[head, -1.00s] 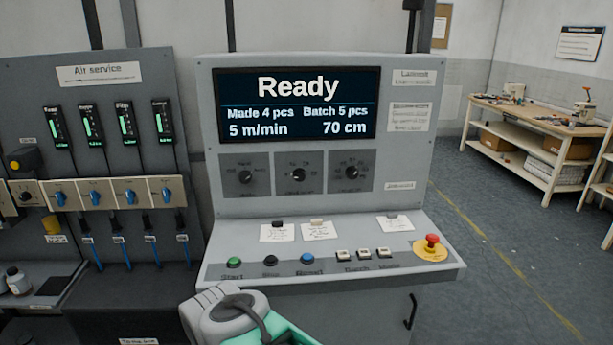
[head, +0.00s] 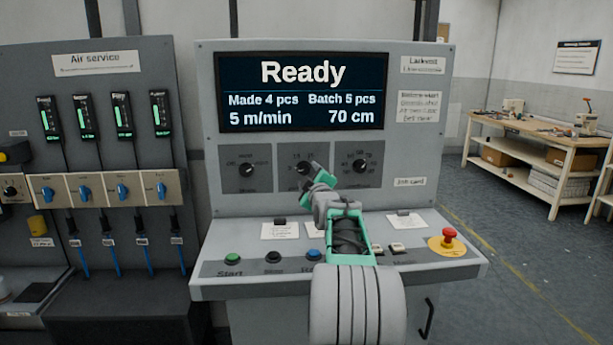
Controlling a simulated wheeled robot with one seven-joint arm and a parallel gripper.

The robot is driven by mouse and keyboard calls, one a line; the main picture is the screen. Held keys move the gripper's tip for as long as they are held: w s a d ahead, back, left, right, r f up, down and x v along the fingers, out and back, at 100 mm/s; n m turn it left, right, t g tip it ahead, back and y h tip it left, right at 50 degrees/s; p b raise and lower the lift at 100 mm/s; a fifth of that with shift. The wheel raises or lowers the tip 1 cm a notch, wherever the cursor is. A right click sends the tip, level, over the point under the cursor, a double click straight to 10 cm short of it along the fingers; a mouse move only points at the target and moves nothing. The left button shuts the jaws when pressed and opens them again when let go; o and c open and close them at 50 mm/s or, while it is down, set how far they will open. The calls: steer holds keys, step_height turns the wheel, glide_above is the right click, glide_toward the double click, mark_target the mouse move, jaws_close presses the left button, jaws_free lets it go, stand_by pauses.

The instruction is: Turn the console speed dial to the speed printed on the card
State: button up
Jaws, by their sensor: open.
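The grey console (head: 215,190) carries three dials: left dial (head: 246,170), middle dial (head: 303,168) and right dial (head: 360,166). Their small labels are too blurred to tell surely which is the speed dial. The screen (head: 300,92) reads Ready, Made 4 pcs, Batch 5 pcs, 5 m/min and 70 cm. White cards lie on the ledge, a left one (head: 280,231) and a right one (head: 406,220); their print is unreadable. My gripper (head: 313,171) is open at the lower right of the middle dial. I cannot tell whether it touches the dial.
Below the dials, the sloped ledge has a green Start button (head: 233,258), a black button (head: 273,256), a blue button (head: 314,255) and a red emergency stop (head: 449,234). My arm hides part of the ledge. An air service panel (head: 100,150) stands left. A workbench (head: 530,140) stands right.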

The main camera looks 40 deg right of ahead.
mark_target(306, 171)
steer(key=x, duration=0.4)
steer(key=shift+w+d+p, duration=0.15)
steer(key=shift+w+p, duration=0.15)
jaws_close()
stand_by(0.3)
